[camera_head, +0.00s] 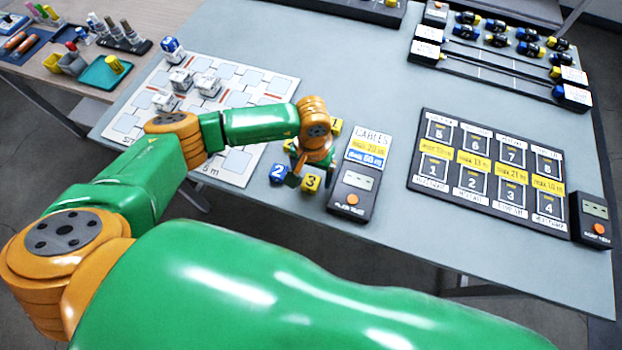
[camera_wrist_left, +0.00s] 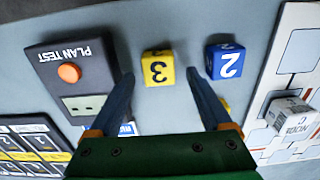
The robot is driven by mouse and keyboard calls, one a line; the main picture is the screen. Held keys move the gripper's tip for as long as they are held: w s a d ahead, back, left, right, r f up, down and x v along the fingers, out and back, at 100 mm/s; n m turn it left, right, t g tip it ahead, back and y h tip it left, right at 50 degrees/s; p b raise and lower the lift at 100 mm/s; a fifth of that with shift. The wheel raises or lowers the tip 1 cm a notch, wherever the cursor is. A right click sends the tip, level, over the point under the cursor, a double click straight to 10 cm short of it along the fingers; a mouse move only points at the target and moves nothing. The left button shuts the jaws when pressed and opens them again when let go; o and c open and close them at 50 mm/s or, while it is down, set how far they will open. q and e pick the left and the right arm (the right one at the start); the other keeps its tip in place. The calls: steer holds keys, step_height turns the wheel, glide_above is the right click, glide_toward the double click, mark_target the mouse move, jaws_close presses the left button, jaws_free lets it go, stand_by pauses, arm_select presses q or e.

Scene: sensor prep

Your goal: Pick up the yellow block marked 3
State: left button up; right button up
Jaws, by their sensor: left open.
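The yellow block marked 3 (camera_head: 311,183) sits on the grey table near its front edge, and in the left wrist view it lies upside down in the picture (camera_wrist_left: 157,68). My left gripper (camera_head: 300,172) is open above it, partly hiding the area behind. In the left wrist view the fingers (camera_wrist_left: 160,79) point toward the block, one to each side, with gaps showing. I cannot tell the exact height between fingertips and block. My right gripper is not in view.
A blue block marked 2 (camera_head: 278,173) stands close beside the yellow one, just outside a finger in the wrist view (camera_wrist_left: 225,61). The plan test device (camera_head: 352,192) is on the other side. Another yellow block (camera_head: 336,127) is farther back. A board with white blocks (camera_head: 262,98) lies left.

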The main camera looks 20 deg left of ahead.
arm_select(q)
jaws_close()
steer(key=shift+r, duration=0.15)
